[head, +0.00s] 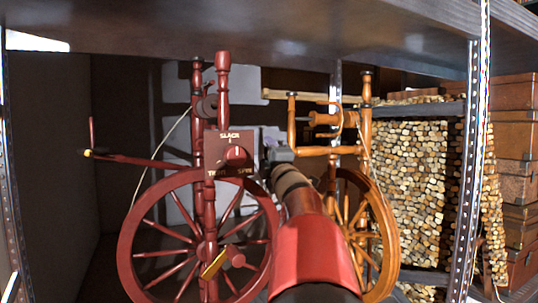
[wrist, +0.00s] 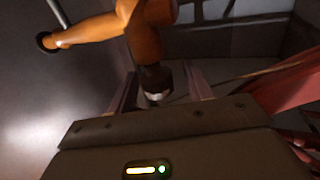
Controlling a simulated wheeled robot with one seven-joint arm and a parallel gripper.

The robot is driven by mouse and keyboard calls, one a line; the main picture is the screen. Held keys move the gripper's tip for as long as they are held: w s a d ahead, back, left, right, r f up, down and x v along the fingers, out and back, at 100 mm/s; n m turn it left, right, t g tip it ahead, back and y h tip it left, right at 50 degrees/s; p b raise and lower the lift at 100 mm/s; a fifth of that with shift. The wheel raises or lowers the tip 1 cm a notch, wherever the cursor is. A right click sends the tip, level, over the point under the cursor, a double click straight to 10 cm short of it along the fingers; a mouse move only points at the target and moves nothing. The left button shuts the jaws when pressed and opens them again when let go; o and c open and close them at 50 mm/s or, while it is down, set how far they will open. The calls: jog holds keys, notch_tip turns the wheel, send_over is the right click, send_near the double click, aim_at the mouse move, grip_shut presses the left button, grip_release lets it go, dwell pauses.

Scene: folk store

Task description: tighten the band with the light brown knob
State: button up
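A light brown wooden spinning wheel (head: 380,245) stands on the shelf behind my arm, partly hidden by it. Its upper posts and crossbar (head: 325,151) show right of my gripper (head: 277,150). In the wrist view, a light brown turned part (wrist: 142,35) lies just beyond my gripper (wrist: 160,88). Its dark end (wrist: 155,82) shows between the two spread fingers; I cannot tell whether they touch it. I cannot tell for certain which part is the light brown knob. A thin band (head: 362,150) hangs by the right post.
A dark red spinning wheel (head: 127,250) stands at left, close to my arm, with a panel (head: 212,160) marked "SLACK" and a red knob (head: 237,155). A shelf board (head: 200,30) is overhead. A metal upright (head: 467,200) and stacked boxes (head: 515,145) are at right.

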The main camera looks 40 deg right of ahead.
jog(key=shift+r, duration=0.1)
jog(key=v, duration=0.8)
dwell(0.6)
